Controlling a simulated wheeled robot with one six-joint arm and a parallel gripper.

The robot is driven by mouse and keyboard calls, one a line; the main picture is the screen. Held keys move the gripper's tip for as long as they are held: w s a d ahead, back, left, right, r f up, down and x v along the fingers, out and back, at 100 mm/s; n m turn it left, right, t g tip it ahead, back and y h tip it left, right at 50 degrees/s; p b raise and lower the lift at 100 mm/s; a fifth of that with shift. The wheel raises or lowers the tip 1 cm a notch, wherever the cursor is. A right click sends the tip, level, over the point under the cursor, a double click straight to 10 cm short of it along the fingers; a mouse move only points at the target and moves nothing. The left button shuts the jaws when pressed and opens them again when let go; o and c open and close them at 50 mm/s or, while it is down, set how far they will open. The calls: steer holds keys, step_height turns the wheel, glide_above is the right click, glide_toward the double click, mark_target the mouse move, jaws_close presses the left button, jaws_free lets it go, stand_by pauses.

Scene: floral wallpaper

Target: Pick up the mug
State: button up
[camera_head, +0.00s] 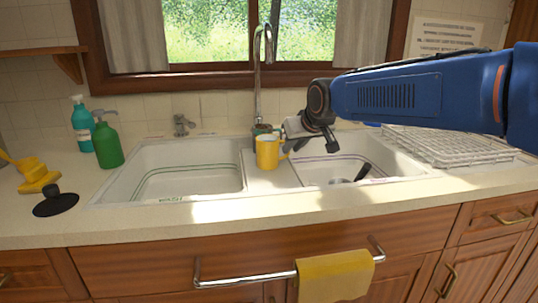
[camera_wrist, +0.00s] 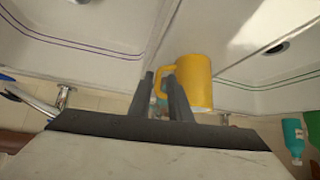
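The yellow mug (camera_head: 267,152) stands upright on the divider between the two sink basins, its handle toward the right. My gripper (camera_head: 287,141) is just right of the mug, at about the height of its upper half. In the wrist view the mug (camera_wrist: 197,82) is right of my gripper (camera_wrist: 160,78). The two dark fingers are apart, and the mug's handle shows between their tips. I cannot tell whether either finger touches the handle. Part of the handle is hidden behind the right finger.
The tap (camera_head: 258,90) rises just behind the mug, with a dark green item at its base. A dark utensil (camera_head: 362,172) lies in the right basin. A wire rack (camera_head: 450,146) is at right. Two soap bottles (camera_head: 107,146) stand left. The front counter is clear.

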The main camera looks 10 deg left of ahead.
steer(key=shift+x, duration=2.7)
steer(key=shift+s+d+f, duration=0.1)
steer(key=shift+d+f, duration=0.05)
jaws_close()
